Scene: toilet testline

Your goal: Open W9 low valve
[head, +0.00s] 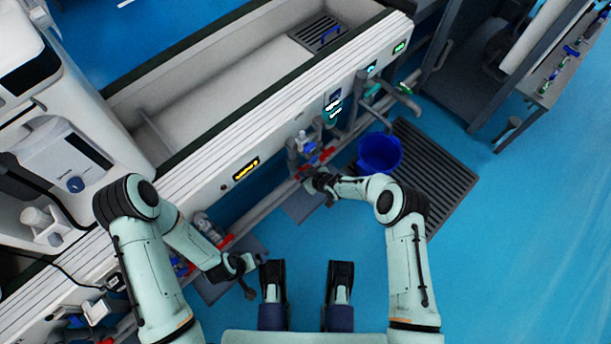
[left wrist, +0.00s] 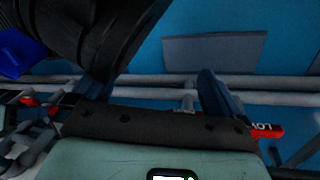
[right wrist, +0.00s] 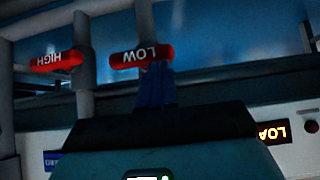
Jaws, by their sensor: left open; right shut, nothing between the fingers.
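In the right wrist view a red valve handle marked LOW (right wrist: 143,57) sits on a grey pipe, its lettering upside down. A red handle marked HIGH (right wrist: 57,62) is left of it. My right gripper (right wrist: 157,82) is shut and empty, its blue fingertips right at the LOW handle; I cannot tell whether they touch. In the head view my right gripper (head: 308,182) is low by the bench front, near the red handles (head: 326,153). My left gripper (left wrist: 155,88) is open and empty. A red LOW handle (left wrist: 268,131) shows beside its right finger, partly hidden. No W9 mark is readable.
A blue bucket (head: 380,153) stands on a dark floor grate (head: 440,180) beside my right forearm. The long white bench (head: 270,125) with its trough runs above the pipes. A yellow-lit label (head: 245,169) is on its front. Blue floor is open at right.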

